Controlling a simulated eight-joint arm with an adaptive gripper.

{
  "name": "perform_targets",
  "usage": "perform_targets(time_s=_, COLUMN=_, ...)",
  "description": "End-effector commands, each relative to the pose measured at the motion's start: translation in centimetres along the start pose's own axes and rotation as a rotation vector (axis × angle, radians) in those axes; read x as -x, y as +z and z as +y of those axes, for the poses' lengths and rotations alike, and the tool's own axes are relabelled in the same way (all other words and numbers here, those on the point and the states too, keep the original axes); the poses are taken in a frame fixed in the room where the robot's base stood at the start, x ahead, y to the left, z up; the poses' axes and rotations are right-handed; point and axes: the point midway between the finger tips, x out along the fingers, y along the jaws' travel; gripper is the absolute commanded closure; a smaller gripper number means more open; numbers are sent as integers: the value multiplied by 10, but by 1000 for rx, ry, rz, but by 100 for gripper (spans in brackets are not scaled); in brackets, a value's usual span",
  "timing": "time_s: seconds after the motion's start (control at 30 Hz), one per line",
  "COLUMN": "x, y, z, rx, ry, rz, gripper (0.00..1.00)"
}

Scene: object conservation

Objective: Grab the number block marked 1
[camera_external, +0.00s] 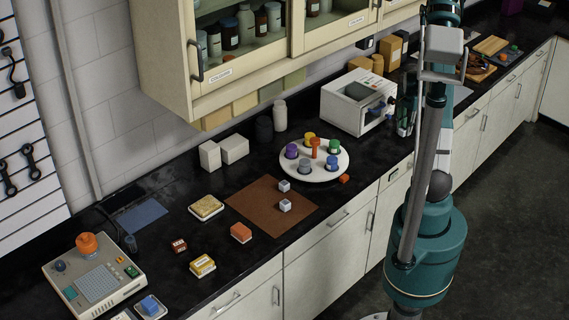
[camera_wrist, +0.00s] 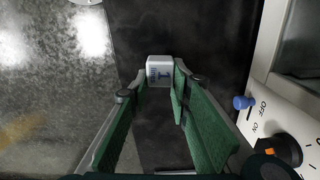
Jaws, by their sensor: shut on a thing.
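A small pale block marked 1 (camera_wrist: 160,71) sits between the tips of my gripper (camera_wrist: 159,82) in the wrist view. The two green-padded fingers are shut on its sides, and its numbered face shows towards the camera. In the external view my gripper (camera_external: 406,117) is partly hidden by my arm, beside the white microwave, and the held block cannot be made out there. Two other pale blocks, one farther back (camera_external: 284,186) and one nearer (camera_external: 285,205), rest on the brown mat (camera_external: 255,205). Their markings are too small to read.
The microwave (camera_external: 350,105) stands right of the round white tray (camera_external: 290,164), which holds several coloured pieces. A panel with a blue switch (camera_wrist: 242,103) and a black knob (camera_wrist: 292,151) is close on the right in the wrist view. Wall cabinets (camera_external: 240,60) overhang the counter.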

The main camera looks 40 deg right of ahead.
Motion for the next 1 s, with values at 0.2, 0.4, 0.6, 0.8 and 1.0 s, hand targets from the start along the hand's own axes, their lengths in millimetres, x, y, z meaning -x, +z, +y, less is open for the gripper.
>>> perform_targets(time_s=0.2, x=28, y=0, z=0, rx=0, ry=0, rz=0, gripper=88)
perform_targets(time_s=0.4, x=52, y=0, z=0, rx=0, ry=0, rz=0, gripper=88)
perform_targets(time_s=0.6, x=69, y=0, z=0, rx=0, ry=0, rz=0, gripper=88)
perform_targets(time_s=0.8, x=75, y=0, z=0, rx=0, ry=0, rz=0, gripper=88)
perform_targets(time_s=1.0, x=75, y=0, z=0, rx=0, ry=0, rz=0, gripper=88)
